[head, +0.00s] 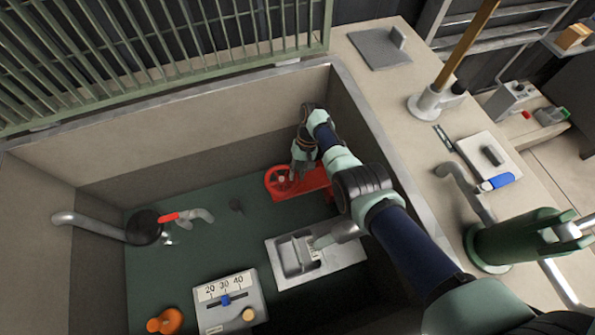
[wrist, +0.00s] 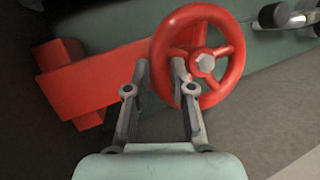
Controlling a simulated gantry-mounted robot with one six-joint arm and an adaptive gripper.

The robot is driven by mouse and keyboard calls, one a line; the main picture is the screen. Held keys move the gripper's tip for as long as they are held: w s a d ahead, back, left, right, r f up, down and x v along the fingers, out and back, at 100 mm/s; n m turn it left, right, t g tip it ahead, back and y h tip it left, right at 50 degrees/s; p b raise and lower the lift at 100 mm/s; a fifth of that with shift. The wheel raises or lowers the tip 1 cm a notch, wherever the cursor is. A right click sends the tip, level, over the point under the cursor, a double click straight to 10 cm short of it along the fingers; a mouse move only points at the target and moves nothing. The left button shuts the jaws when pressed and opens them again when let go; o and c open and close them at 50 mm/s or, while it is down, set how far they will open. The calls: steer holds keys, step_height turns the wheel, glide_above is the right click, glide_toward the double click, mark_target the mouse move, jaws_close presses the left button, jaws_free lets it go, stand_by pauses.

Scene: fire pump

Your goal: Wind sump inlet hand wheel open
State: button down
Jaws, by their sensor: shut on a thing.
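The red hand wheel (head: 279,181) sits inside the sump, at the end of a red valve body (head: 312,185) low by the back right corner. In the wrist view the wheel (wrist: 238,62) shows a rim, several spokes and a grey hub nut (wrist: 205,62). My gripper (head: 298,168) reaches down to the wheel. In the wrist view my gripper (wrist: 160,75) has one finger on each side of the rim's near-left part and is shut on it. The exact contact at the fingertips is partly hidden by the rim.
A pipe with a red lever (head: 170,217) stands at the sump's left. A grey box with a 20-30-40 scale (head: 228,300), an orange fitting (head: 165,321) and a metal basin (head: 285,255) lie nearer. The sump wall (head: 355,130) rises close right of my arm.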

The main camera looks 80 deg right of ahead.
steer(key=shift+f, duration=0.2)
steer(key=c, duration=1.3)
jaws_free()
steer(key=shift+d+r, duration=0.1)
steer(key=shift+r, duration=0.15)
steer(key=v, duration=1.1)
steer(key=shift+s+d+r, duration=0.15)
steer(key=shift+d+r, duration=0.15)
